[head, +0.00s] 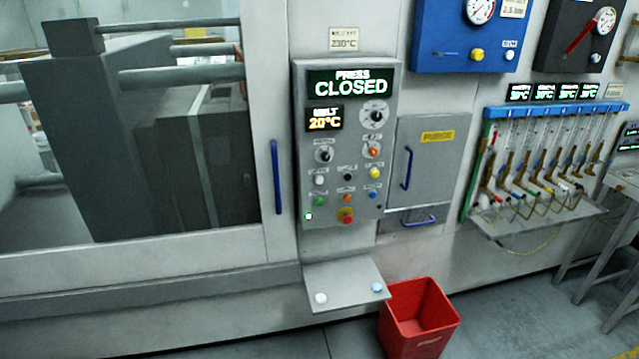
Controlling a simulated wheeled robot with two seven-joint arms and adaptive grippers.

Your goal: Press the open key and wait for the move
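The grey control panel (335,239) is on the machine front at the centre of the head view. A smaller display (325,118) reads 20°C. Below are knobs and several small keys, among them a white key (320,180), a black key (347,176), a yellow key (374,173) and a green key (319,201). A red stop button (347,216) is at the bottom. The key labels are too small to read, so I cannot tell which is the open key. Neither gripper is in view.
A window (60,215) shows large grey blocks and bars at left. A blue handle (276,177) stands beside the panel. A shelf (345,290) with two round buttons juts out below. A red bin (419,320) is on the floor; a rack of tubes (535,110) is at right.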

